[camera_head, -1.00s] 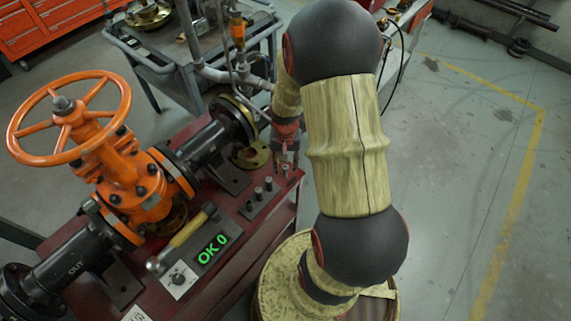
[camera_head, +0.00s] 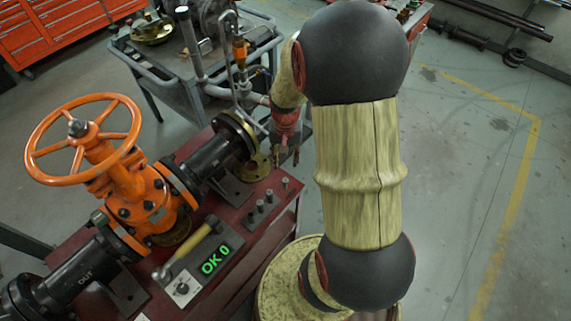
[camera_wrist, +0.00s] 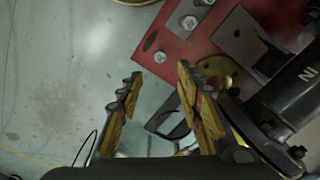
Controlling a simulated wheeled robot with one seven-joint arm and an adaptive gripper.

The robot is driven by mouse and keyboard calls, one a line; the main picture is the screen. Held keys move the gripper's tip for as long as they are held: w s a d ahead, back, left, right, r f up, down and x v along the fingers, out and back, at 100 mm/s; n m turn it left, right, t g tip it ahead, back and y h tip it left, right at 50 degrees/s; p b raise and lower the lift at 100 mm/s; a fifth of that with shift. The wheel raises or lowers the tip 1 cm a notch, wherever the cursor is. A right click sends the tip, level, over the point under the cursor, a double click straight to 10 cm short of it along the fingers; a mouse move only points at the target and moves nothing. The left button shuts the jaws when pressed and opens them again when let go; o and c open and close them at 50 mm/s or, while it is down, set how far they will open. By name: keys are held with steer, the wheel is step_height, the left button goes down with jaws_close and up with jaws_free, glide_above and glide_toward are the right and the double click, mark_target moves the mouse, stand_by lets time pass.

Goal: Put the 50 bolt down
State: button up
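A grey bolt (camera_head: 286,184) stands upright near the right edge of the red bench top (camera_head: 282,212), apart from a short row of bolts (camera_head: 260,206). No size marking is readable on it. My gripper (camera_head: 287,156) is above and behind this lone bolt, clear of it. In the wrist view the fingers (camera_wrist: 158,80) are spread with nothing between them. The lone bolt (camera_wrist: 160,57) shows there just beyond the fingertips, near the bench corner, with another bolt (camera_wrist: 188,22) farther up.
An orange gate valve (camera_head: 135,195) with a handwheel and black flanged pipes fills the bench's left side. A grey cart (camera_head: 185,75) stands behind. Floor on the right is clear.

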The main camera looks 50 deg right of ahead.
steer(key=w+a+r+n+t, duration=0.1)
steer(key=a+r+n, duration=0.1)
steer(key=a+r, duration=0.5)
steer(key=a+r+n+t, duration=0.15)
steer(key=a+r, duration=0.25)
steer(key=r, duration=0.5)
steer(key=s+a+r+n+t, duration=0.3)
steer(key=s+a+r+n, duration=0.3)
steer(key=s+a+r, duration=0.2)
steer(key=a+r, duration=0.2)
steer(key=a, duration=0.1)
steer(key=shift+s+a+r, duration=0.3)
steer(key=shift+a, duration=0.1)
steer(key=shift+a, duration=0.1)
